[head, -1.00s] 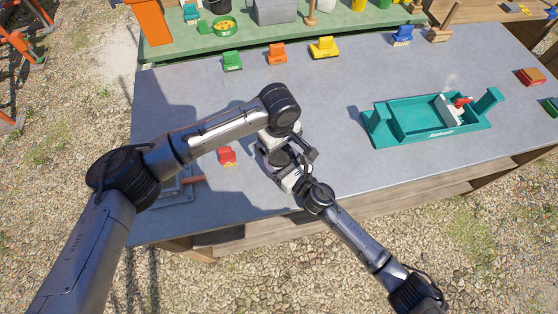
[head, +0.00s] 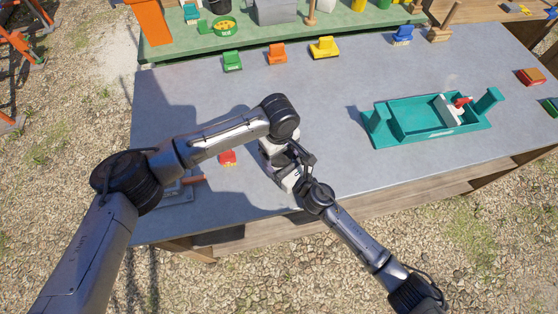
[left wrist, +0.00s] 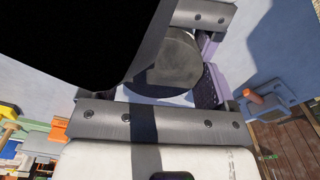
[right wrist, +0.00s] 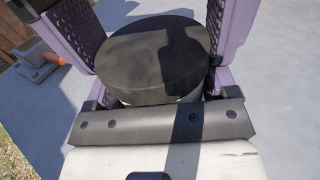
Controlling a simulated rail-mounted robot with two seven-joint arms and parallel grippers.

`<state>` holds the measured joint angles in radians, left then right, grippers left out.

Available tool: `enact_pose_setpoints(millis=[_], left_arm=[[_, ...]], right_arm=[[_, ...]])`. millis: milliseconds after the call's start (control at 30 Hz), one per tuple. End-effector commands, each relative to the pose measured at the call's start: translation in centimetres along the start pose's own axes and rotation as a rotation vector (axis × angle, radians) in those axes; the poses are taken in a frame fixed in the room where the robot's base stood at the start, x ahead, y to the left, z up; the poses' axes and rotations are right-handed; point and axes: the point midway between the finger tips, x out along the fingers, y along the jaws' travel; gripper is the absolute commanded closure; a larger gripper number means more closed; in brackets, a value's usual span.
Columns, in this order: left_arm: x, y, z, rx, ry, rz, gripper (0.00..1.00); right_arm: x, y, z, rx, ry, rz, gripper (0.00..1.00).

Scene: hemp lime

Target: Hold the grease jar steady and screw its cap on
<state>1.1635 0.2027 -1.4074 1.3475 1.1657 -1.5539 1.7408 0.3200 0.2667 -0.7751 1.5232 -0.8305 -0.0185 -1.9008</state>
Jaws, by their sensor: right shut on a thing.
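The grease jar (right wrist: 165,99) shows as a pale strip beneath a round black cap (right wrist: 158,52) in the right wrist view. My right gripper (right wrist: 160,60) has a lilac finger on each side and is shut on the jar; the exact contact is partly hidden. In the left wrist view the dark cap (left wrist: 165,65) is close to my left gripper (left wrist: 208,88). One lilac finger shows beside the cap; a black shape hides the other side, so the left grip is unclear. Both grippers meet at the table's front in the head view, hiding the jar there.
A teal tray (head: 400,142) stands to the right. Coloured holders such as the yellow one (head: 325,47) line the back. The middle table is clear.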

Motion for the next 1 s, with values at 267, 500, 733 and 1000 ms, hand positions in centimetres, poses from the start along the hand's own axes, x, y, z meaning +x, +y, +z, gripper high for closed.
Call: enact_pose_setpoints(millis=[267, 500, 733, 1000], left_arm=[[-0.01, 0.01, 0.00, 0.005, 0.000, 0.000, 0.48], [0.01, -0.01, 0.01, 0.229, -0.001, 0.000, 0.48], [0.00, -0.02, -0.04, 0.286, 0.001, 0.000, 0.48], [0.00, -0.02, -0.05, 0.283, 0.000, 0.000, 0.08]], right_arm=[[-0.02, 0.00, -0.06, 0.000, 0.001, 0.000, 0.87], [-0.02, 0.01, -0.06, 0.000, 0.001, 0.000, 0.87], [-0.02, 0.00, -0.06, 0.000, 0.001, 0.000, 0.87], [-0.02, 0.00, -0.06, 0.000, 0.001, 0.000, 0.87]])
